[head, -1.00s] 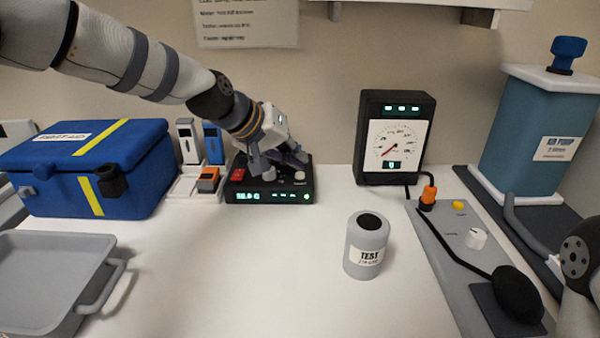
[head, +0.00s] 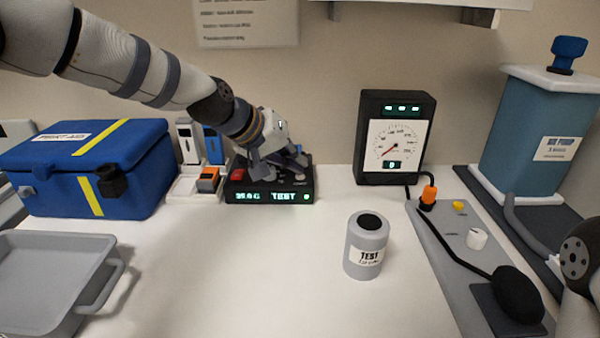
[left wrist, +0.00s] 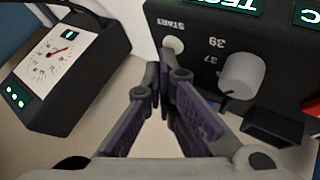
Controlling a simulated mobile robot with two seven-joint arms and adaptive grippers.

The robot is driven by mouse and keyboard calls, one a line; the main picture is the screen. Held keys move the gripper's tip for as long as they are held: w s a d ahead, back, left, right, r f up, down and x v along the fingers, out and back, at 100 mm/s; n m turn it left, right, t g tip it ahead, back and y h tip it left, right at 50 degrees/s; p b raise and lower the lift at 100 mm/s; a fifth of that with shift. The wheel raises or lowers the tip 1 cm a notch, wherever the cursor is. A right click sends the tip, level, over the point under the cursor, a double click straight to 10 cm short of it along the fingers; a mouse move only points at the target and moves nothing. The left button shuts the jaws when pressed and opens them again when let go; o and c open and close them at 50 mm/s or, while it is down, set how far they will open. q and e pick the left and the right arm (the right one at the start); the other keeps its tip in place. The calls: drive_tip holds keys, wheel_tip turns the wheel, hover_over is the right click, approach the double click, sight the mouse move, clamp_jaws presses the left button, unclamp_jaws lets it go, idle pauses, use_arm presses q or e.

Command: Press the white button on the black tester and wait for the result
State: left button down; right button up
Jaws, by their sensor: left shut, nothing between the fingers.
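The black tester (head: 235,193) stands on the table against the wall. Its green display reads about "39.0 C" and "TEST", and a small green light glows at its right end. The white button (left wrist: 173,45), marked START, shows in the left wrist view beside a larger grey-white knob (left wrist: 241,75). My left gripper (head: 292,168) is shut and empty, over the right part of the tester's top. In the left wrist view its fingertips (left wrist: 165,78) are right by the button; I cannot tell whether they touch it. My right gripper is out of view.
A grey TEST canister (head: 366,262) stands mid-table. A black gauge unit (head: 366,176) is right of the tester. A blue case (head: 60,180), small holders (head: 186,188) and a grey tray (head: 60,238) are left. An air pump (head: 530,125) and grey panel (head: 445,235) are right.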

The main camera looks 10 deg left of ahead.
use_arm(q)
drive_tip(key=shift+r, duration=0.85)
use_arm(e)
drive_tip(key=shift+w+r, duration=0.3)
use_arm(q)
drive_tip(key=shift+r+p, duration=0.25)
drive_tip(key=shift+p, duration=0.05)
wheel_tip(320, 180, up, 4)
drive_tip(key=shift+r+p, duration=0.25)
drive_tip(key=shift+p, duration=0.05)
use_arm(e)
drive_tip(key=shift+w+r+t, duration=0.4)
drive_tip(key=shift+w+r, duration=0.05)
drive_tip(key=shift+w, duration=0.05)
